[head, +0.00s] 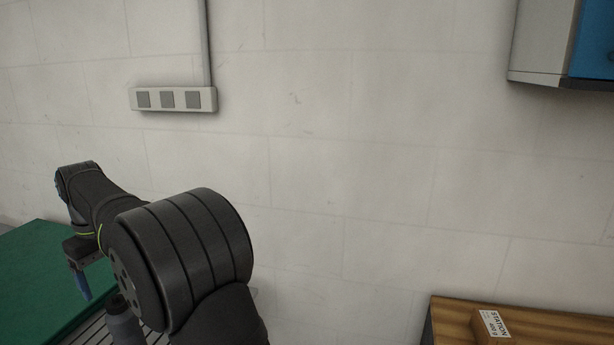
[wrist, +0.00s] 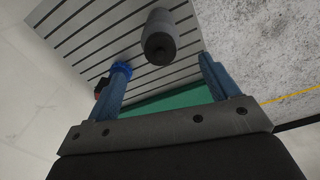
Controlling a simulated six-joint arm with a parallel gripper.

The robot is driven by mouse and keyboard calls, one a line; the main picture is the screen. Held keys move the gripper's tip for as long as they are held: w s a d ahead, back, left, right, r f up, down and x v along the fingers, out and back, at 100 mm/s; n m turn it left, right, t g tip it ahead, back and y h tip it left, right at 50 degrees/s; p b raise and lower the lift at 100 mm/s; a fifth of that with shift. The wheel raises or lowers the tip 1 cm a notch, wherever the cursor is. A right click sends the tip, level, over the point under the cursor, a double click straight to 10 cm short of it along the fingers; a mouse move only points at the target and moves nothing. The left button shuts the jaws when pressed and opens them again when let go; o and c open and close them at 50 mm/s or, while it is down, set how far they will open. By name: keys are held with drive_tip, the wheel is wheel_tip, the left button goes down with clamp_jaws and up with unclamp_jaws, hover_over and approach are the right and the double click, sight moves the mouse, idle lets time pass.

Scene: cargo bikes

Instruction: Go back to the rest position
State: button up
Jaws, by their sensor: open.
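My gripper (wrist: 163,62) is open, its two blue fingers apart with nothing held between them. In the head view my gripper (head: 82,282) hangs at the left, fingers down, near the green surface. The rest position itself is not marked in either view.
A dark grey cylinder (wrist: 160,34) stands out from the slatted grey surface (wrist: 85,30), beyond the finger gap; a similar grey one (head: 124,326) shows in the head view. A small orange-red thing (wrist: 101,86) is beside the left finger.

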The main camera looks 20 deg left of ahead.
sight(117, 302)
wheel_tip(117, 302, down, 12)
drive_tip(key=shift+r, duration=0.15)
wheel_tip(117, 302, up, 4)
drive_tip(key=shift+f, duration=0.1)
drive_tip(key=w+d+r, duration=0.7)
drive_tip(key=d, duration=0.4)
drive_tip(key=w+d+m, duration=0.4)
drive_tip(key=w+d, duration=0.2)
drive_tip(key=d, duration=0.4)
drive_tip(key=w+d+m, duration=0.3)
drive_tip(key=w+d, duration=0.4)
drive_tip(key=d, duration=0.2)
drive_tip(key=w+d+m, duration=0.1)
drive_tip(key=d+m, duration=0.3)
drive_tip(key=d, duration=0.8)
drive_tip(key=w+d+r+m, duration=0.1)
drive_tip(key=d+m, duration=0.3)
drive_tip(key=d, duration=0.7)
drive_tip(key=shift+w+d+r, duration=0.15)
drive_tip(key=shift+w+d, duration=0.2)
drive_tip(key=shift+w, duration=0.05)
